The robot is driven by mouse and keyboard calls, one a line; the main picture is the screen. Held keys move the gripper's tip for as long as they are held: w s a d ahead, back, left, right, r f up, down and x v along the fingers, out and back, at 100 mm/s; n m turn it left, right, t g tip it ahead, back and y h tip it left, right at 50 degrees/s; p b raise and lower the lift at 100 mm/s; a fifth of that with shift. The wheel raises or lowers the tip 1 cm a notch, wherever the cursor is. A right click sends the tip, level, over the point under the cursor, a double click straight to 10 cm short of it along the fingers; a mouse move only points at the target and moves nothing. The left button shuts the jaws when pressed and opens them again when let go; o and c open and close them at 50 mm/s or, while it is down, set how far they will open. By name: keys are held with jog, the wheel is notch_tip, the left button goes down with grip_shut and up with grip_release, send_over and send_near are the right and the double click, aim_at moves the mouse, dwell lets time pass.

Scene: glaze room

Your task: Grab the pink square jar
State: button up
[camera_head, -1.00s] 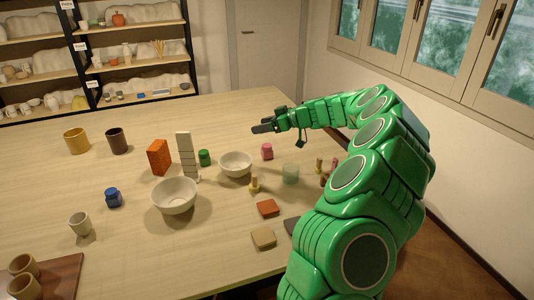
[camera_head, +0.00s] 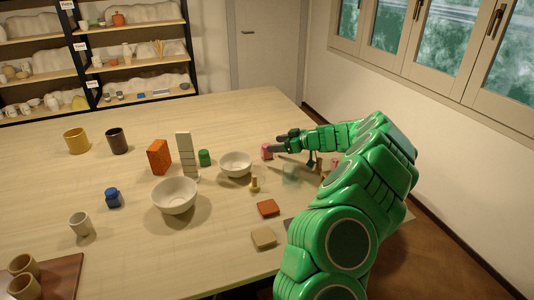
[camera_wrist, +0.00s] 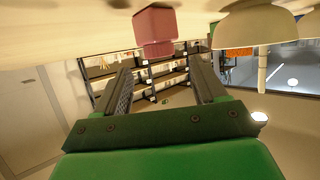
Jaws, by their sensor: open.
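The pink square jar (camera_head: 266,152) stands on the table to the right of the front-centre white bowl's smaller neighbour, partly covered by my gripper in the head view. In the wrist view the jar (camera_wrist: 156,27) shows at the top, upside down, with its rounded lid pointing down. My gripper (camera_head: 276,143) reaches in from the right, with its fingertips close to the jar in the head view. In the wrist view my gripper (camera_wrist: 161,76) is open, with nothing between its fingers. The jar appears just beyond and above the gap there. I cannot tell whether they touch.
A small white bowl (camera_head: 236,163) stands left of the jar. A pale translucent jar (camera_head: 290,174) and a wooden stamp-like piece (camera_head: 254,185) stand nearer. A green jar (camera_head: 204,158) and a large bowl (camera_head: 174,195) are farther left. The table behind the pink jar is clear.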

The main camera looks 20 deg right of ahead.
jog(key=shift+f+x, duration=0.25)
jog(key=shift+x, duration=1.4)
jog(key=shift+s+d, duration=0.1)
jog(key=shift+c, duration=0.2)
jog(key=c, duration=0.8)
jog(key=shift+r, duration=0.15)
jog(key=shift+c, duration=0.2)
